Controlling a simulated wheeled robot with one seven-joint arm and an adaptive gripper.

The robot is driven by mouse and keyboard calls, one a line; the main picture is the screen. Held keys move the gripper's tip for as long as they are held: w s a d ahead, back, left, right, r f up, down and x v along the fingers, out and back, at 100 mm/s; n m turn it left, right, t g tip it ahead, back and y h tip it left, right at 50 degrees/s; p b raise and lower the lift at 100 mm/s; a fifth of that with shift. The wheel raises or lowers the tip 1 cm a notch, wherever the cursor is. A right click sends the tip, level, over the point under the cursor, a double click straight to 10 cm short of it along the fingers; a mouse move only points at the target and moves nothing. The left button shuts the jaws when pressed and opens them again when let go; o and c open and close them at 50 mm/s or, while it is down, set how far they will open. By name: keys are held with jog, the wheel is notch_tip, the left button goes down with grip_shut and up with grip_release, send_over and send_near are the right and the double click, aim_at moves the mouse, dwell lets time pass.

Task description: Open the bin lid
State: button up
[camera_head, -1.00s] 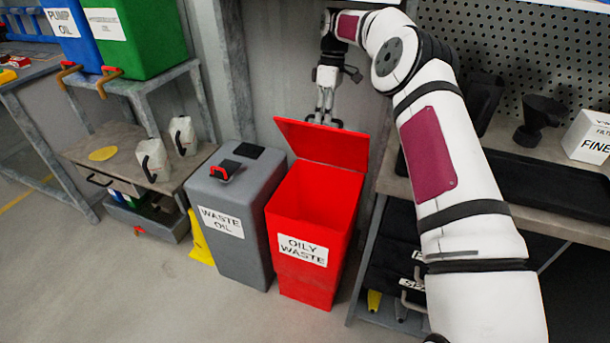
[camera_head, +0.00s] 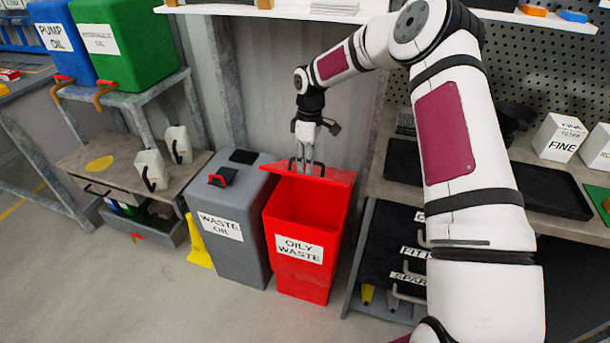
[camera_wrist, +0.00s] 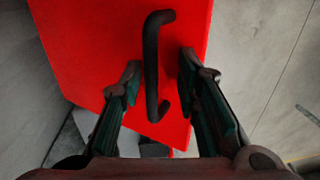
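The red OILY WASTE bin (camera_head: 300,250) stands on the floor with its lid (camera_head: 335,176) raised at the back, tilted up over an open mouth. The lid's black bar handle (camera_wrist: 152,65) is on the lid's outer face. In the head view, my gripper (camera_head: 304,165) is behind the lid's upper edge, at the handle. In the wrist view, my gripper (camera_wrist: 160,85) is open, with one finger on each side of the handle. A gap shows between the handle and each finger, and nothing is clamped.
The grey WASTE OIL bin (camera_head: 235,225) stands close on the left. A shelf unit with a black tray (camera_head: 545,190) and drawers is on the right. A wall is behind the bins. The floor in front is clear.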

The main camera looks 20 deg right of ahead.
aim_at(304, 178)
jog(key=shift+s+a+f+p, duration=0.1)
jog(key=shift+s+a+f, duration=0.25)
jog(key=shift+f, duration=0.3)
jog(key=shift+s+a+f+p, duration=0.2)
jog(key=shift+s+f, duration=0.25)
jog(key=shift+f, duration=0.25)
jog(key=shift+s+a+f+p, duration=0.1)
jog(key=shift+s+a+f, duration=0.25)
jog(key=shift+f, duration=0.3)
jog(key=shift+c, duration=0.6)
